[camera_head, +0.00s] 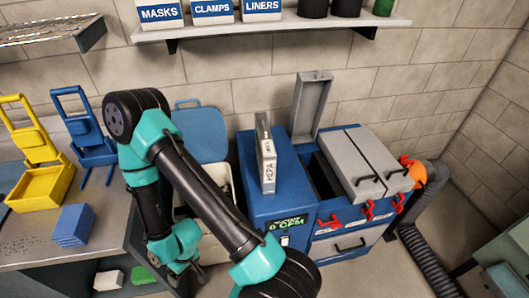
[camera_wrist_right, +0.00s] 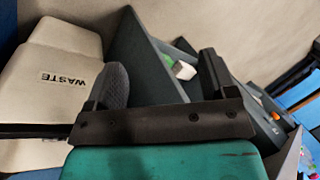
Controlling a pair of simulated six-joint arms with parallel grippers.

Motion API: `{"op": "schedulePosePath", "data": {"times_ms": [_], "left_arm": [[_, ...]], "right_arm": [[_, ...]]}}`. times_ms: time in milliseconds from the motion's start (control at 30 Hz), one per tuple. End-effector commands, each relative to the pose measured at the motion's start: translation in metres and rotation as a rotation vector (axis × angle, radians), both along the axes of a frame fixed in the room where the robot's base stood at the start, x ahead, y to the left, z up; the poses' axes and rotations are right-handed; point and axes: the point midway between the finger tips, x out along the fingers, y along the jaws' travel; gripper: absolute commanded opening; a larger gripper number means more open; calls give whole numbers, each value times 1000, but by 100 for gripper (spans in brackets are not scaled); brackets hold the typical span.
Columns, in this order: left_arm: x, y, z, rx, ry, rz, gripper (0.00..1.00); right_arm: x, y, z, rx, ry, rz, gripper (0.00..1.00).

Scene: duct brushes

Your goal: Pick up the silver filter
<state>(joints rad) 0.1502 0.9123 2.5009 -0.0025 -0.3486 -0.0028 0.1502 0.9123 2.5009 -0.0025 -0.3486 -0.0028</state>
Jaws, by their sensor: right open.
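A silver filter (camera_head: 266,157), a slim upright panel labelled HEPA, stands on top of the blue machine (camera_head: 262,212) in the middle of the head view. My right gripper (camera_head: 188,272) is low and left of it, beside the shelf unit and well apart from the filter; my arm partly hides it. In the right wrist view my right gripper (camera_wrist_right: 160,82) is open, with nothing between its fingers. The filter cannot be made out in the wrist view. My left gripper is not in view.
A white waste bin (camera_wrist_right: 62,58) with a blue lid (camera_head: 201,132) stands behind my right arm. A blue cabinet with grey covers (camera_head: 362,165) and an upright grey lid (camera_head: 311,105) is right of the filter. Yellow (camera_head: 42,185) and blue racks (camera_head: 92,150) stand left.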

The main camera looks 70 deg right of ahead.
Motion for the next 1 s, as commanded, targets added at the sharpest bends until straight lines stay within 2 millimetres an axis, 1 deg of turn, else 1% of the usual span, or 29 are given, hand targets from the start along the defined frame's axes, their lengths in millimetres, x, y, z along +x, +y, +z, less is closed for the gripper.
{"op": "schedulePosePath", "data": {"times_ms": [167,267,367,467,567,633,733,767,800,867,900,967,1000], "left_arm": [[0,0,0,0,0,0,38],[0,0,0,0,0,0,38],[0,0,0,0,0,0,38],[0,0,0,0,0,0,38],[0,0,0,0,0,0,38],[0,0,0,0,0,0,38],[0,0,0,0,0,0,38],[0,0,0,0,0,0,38],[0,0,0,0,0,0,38],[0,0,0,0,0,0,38],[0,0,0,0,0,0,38],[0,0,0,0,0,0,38],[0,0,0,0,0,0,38]], "right_arm": [[0,0,0,0,0,0,78],[4,-3,1,0,0,-7,78],[14,-15,6,1,3,-31,78],[33,-37,16,1,11,-69,78],[55,-71,34,-1,26,-123,78],[69,-101,51,-5,39,-165,78],[83,-146,79,-15,59,-224,78],[86,-160,88,-20,67,-243,78],[89,-180,102,-26,75,-269,78],[91,-209,123,-36,91,-306,78],[90,-229,138,-44,101,-332,78],[87,-258,163,-55,117,-371,78],[83,-278,180,-64,129,-399,78]]}}
